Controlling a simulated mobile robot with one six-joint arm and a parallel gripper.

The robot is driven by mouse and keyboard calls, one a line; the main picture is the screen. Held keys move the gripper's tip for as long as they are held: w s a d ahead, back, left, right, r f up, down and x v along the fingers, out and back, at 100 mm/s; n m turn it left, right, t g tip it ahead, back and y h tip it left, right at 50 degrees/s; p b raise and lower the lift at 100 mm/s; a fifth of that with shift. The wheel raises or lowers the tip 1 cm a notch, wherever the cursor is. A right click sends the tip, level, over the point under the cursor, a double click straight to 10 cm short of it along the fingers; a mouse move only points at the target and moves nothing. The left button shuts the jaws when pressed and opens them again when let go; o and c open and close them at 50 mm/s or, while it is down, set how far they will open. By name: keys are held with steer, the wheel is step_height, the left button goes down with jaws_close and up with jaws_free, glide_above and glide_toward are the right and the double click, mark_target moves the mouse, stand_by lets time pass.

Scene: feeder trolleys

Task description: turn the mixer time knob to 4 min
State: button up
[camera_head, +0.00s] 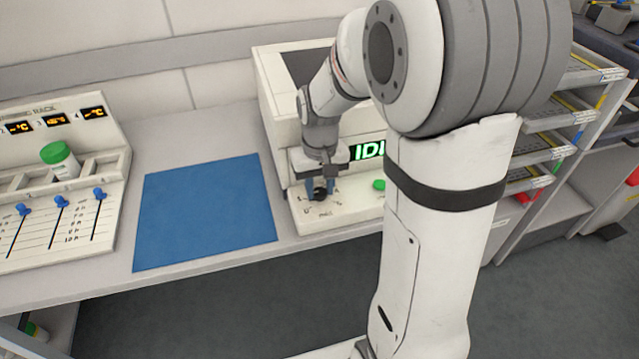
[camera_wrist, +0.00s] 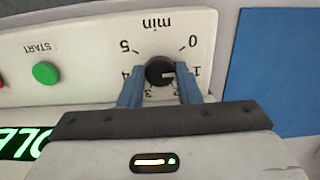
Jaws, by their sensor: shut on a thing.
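The mixer time knob (camera_wrist: 156,69) is a round black knob on the mixer's light front panel (camera_wrist: 80,35). Its dial runs from 0 to 5 min and appears upside down in the wrist view. In the head view my gripper (camera_head: 320,186) reaches down to the knob (camera_head: 319,194) at the panel's left part. The mixer's green display (camera_head: 369,150) is partly hidden by my arm.
The green START button (camera_wrist: 46,72) sits beside the dial, with a red button (camera_wrist: 2,83) at the picture's edge. A blue mat (camera_head: 205,212) lies left of the mixer. A rack with blue sliders (camera_head: 61,200) and a green-capped jar (camera_head: 60,160) stands further left.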

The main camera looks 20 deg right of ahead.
mark_target(319, 191)
steer(key=m, duration=0.3)
steer(key=shift+r+m, duration=0.1)
steer(key=shift+m, duration=0.3)
steer(key=shift+m+p, duration=0.45)
steer(key=shift+m, duration=1.35)
steer(key=o, duration=1)
steer(key=shift+c, duration=0.2)
step_height(319, 191, up, 8)
steer(key=shift+f+p, duration=0.15)
steer(key=shift+p, duration=0.4)
